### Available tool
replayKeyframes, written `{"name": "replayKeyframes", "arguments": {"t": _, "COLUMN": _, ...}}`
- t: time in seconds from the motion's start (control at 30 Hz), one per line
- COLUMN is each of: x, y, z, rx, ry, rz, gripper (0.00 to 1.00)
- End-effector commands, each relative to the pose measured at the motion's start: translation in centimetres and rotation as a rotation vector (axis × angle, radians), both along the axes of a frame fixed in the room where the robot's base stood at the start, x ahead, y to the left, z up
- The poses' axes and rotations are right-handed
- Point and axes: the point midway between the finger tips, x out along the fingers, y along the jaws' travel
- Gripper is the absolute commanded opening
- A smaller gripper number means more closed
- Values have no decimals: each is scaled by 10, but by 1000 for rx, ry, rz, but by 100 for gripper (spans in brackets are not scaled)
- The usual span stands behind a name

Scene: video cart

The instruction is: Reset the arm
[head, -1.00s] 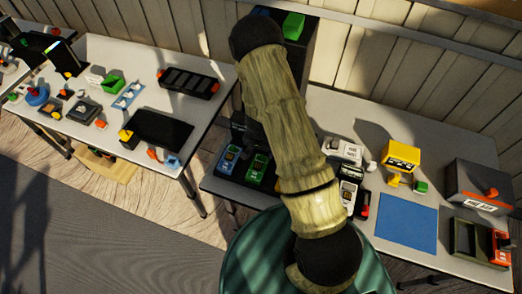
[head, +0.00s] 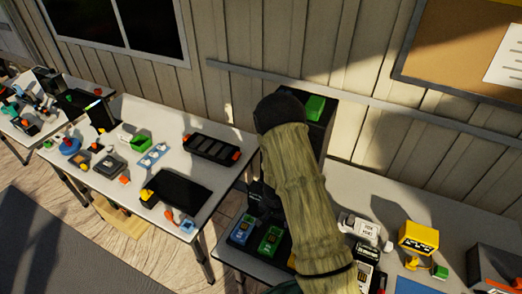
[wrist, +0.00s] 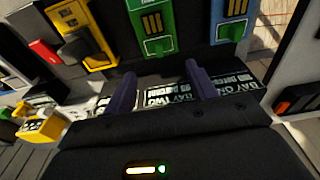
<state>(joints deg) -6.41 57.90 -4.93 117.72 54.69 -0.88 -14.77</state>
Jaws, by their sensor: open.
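My gripper (wrist: 160,70) shows in the wrist view as two dark purple fingers, apart, with nothing visible held between them. Beyond the fingers is a black unit (wrist: 105,78) with a yellow pack (wrist: 82,30), a green pack (wrist: 153,28) and a blue pack (wrist: 232,18). Dark labels reading "DAY TWO" (wrist: 172,96) and "DAY ONE" (wrist: 235,85) lie around and behind the fingers; I cannot tell whether they touch. In the head view my arm reaches over the right table, and my gripper is hidden.
The right table (head: 365,195) also holds a tall black case (head: 317,130), a yellow box (head: 418,238) and a small white device (head: 362,228). The left table (head: 150,118) carries a black tray (head: 212,148) and a dark flat panel (head: 178,190). A wooden wall stands behind.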

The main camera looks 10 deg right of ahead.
Motion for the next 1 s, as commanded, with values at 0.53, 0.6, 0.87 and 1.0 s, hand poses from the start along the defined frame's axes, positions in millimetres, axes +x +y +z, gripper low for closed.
{"name": "replayKeyframes", "arguments": {"t": 0.53, "x": -5, "y": 14, "z": 95, "rx": 75, "ry": -58, "rz": 163, "gripper": 57}}
{"name": "replayKeyframes", "arguments": {"t": 0.6, "x": -12, "y": 16, "z": 116, "rx": 85, "ry": -68, "rz": 206, "gripper": 57}}
{"name": "replayKeyframes", "arguments": {"t": 0.87, "x": -48, "y": 18, "z": 186, "rx": 92, "ry": -98, "rz": 366, "gripper": 57}}
{"name": "replayKeyframes", "arguments": {"t": 1.0, "x": -74, "y": 15, "z": 218, "rx": 73, "ry": -107, "rz": 449, "gripper": 57}}
